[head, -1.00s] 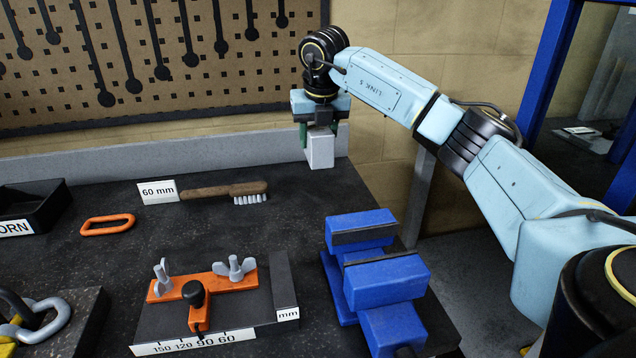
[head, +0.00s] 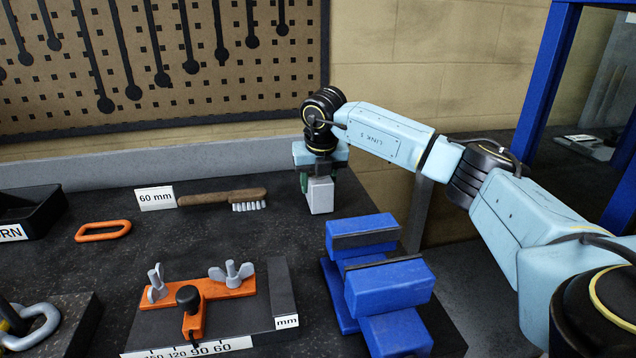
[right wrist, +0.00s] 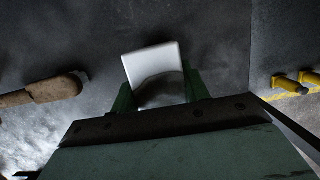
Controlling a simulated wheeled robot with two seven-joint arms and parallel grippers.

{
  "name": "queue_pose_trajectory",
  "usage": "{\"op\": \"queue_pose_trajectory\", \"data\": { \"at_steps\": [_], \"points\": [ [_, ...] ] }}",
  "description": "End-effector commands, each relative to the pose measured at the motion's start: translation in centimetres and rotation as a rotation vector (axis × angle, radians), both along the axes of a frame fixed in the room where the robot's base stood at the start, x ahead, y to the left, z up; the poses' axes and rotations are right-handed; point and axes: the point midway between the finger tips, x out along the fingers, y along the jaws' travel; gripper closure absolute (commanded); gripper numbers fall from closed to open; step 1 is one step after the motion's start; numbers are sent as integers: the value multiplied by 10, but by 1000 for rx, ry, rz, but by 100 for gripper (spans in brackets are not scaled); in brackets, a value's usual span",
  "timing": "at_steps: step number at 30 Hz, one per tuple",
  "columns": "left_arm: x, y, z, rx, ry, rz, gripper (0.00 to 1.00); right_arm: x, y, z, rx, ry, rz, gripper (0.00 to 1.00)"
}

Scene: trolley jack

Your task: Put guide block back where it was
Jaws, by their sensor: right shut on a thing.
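A pale grey block (head: 320,196), which I take for the guide block, is held in my right gripper (head: 318,178) at the back right of the bench. It hangs upright below the jaws. Its lower end is close to the bench top, and I cannot tell whether it touches. In the right wrist view, the block (right wrist: 153,68) sits between the green fingers (right wrist: 158,92), which are shut on it. My left gripper is in neither view.
A wooden-handled brush (head: 222,198) and a 60 mm label (head: 156,198) lie left of the block. A blue vise (head: 375,285) stands in front of it. An orange-fenced jig plate (head: 200,310) and an orange link (head: 103,231) are further left.

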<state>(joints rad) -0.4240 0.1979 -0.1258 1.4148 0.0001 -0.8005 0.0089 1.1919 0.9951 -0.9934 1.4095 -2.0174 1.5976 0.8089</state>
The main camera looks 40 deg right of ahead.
Motion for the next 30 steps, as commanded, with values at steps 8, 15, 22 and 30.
{"op": "queue_pose_trajectory", "data": {
  "at_steps": [8, 15, 22, 30],
  "points": [
    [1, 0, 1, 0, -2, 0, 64, 0, 0, -2, 0, 0, 0, 48],
    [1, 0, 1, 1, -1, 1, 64, 0, 0, -2, 0, 0, 0, 33],
    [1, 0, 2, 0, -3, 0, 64, 0, 0, 3, 0, -1, 0, 33],
    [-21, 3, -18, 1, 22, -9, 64, -11, 6, 51, 0, -3, 1, 33]
  ]
}}
